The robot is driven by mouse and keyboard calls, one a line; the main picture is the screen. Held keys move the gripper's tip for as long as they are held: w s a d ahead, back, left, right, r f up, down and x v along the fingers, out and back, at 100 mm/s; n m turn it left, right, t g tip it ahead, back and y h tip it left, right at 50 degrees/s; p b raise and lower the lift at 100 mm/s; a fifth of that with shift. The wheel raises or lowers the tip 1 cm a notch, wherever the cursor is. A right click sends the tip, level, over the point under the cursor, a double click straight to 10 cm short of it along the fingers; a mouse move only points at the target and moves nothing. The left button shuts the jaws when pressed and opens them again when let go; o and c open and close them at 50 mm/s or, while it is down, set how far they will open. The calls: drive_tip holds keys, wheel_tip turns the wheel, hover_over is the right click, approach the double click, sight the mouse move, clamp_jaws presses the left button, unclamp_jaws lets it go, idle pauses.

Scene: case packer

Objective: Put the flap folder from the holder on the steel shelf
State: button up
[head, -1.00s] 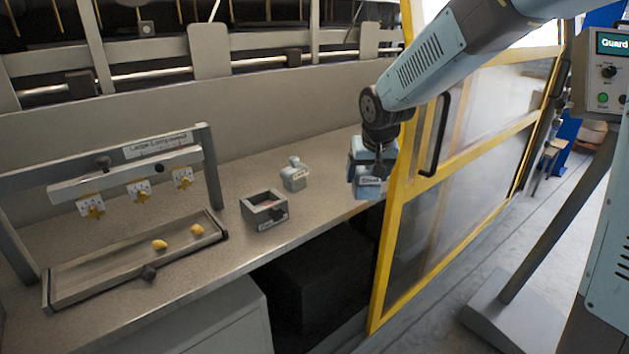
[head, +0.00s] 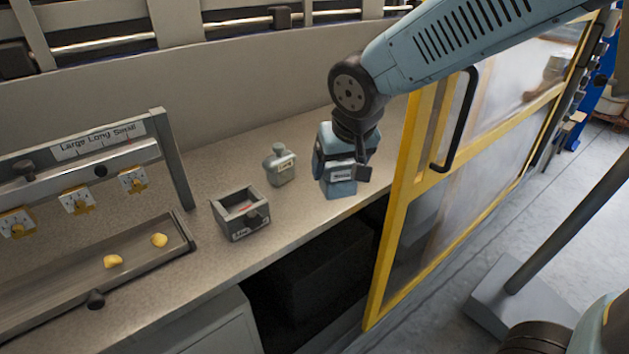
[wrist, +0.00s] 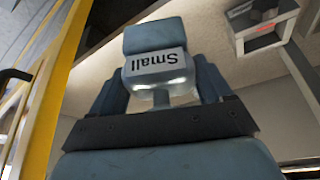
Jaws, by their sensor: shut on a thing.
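My gripper (head: 345,150) is shut on a blue-grey piece (head: 342,187) with a label, near the front edge of the speckled grey worktop (head: 205,175), beside the yellow door frame. In the wrist view the piece (wrist: 155,40) reads "Small" and sits between my two fingers (wrist: 160,95). Whether its underside touches the worktop cannot be told. A similar grey-blue piece with a knob (head: 280,167) stands upright on the worktop to the left. A grey open-topped box (head: 228,228) with a label stands farther left. Which of these is the flap folder or holder is not clear.
A rack (head: 175,155) marked Large, Long, Small has yellow fittings over a tray (head: 60,290) with two yellow lumps. The yellow-framed door (head: 395,230) with a black handle (head: 455,120) is close on the right. Worktop between knobbed piece and gripper is clear.

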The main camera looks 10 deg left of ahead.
drive_tip(key=w+a+f, duration=0.1)
drive_tip(key=w+f, duration=0.1)
drive_tip(key=w, duration=0.1)
drive_tip(key=w+a+f, duration=0.2)
drive_tip(key=w+f, duration=0.1)
drive_tip(key=w+a+f, duration=0.2)
drive_tip(key=f, duration=0.1)
drive_tip(key=shift+w+a+f, duration=0.15)
drive_tip(key=shift+w+a, duration=0.1)
drive_tip(key=shift+w, duration=0.15)
drive_tip(key=shift+f, duration=1.55)
drive_tip(key=o, duration=1.3)
drive_tip(key=shift+f, duration=0.1)
drive_tip(key=v, duration=1.2)
